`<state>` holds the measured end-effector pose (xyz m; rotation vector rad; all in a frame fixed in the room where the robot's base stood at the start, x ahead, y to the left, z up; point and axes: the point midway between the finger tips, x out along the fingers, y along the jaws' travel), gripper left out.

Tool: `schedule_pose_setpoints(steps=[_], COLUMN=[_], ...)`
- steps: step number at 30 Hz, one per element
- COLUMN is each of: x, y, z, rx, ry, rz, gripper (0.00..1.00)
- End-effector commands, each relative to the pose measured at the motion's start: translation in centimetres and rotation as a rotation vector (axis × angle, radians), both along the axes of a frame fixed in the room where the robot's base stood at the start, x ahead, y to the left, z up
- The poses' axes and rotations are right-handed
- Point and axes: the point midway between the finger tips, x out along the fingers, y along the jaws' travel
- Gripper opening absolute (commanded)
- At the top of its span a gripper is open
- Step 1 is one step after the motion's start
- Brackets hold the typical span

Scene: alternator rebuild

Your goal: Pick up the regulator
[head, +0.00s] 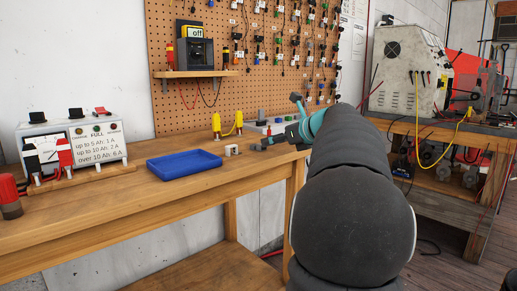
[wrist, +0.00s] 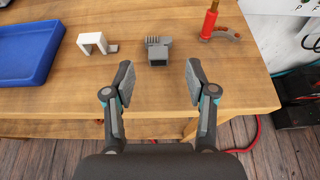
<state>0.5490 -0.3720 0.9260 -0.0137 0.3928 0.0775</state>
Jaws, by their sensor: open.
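A dark grey finned block, which looks like the regulator (wrist: 158,50), lies on the wooden bench near its front edge in the wrist view. It has a row of fins on top and a squarish dark face towards me. My gripper (wrist: 160,76) is open and empty. Its two fingers are spread to either side of the block's line, with the block just beyond and between the tips, apart from both. In the head view my gripper (head: 276,122) is over the right end of the bench; I cannot clearly pick out the regulator there.
A white bracket-like part (wrist: 97,42) lies left of the block, beside a blue tray (wrist: 22,50). A red-handled part (wrist: 211,22) stands to the right. In the head view a meter box (head: 72,138) stands on the bench (head: 140,207). Bare wood surrounds the block.

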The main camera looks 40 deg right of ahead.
Motion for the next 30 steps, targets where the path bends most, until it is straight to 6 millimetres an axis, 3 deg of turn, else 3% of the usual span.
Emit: schedule_pose_setpoints(steps=[8, 16, 24, 30], x=[1.4, 4.7, 5.0, 5.0], y=[0.2, 0.6, 0.6, 0.6], z=[-0.8, -2.2, -2.4, -2.4], rx=[0.000, -0.001, -0.002, -0.001], ry=[0.001, 0.000, 0.000, 0.000], rz=[0.001, 0.001, 0.000, -0.001], gripper=[0.56, 0.56, 0.56, 0.06])
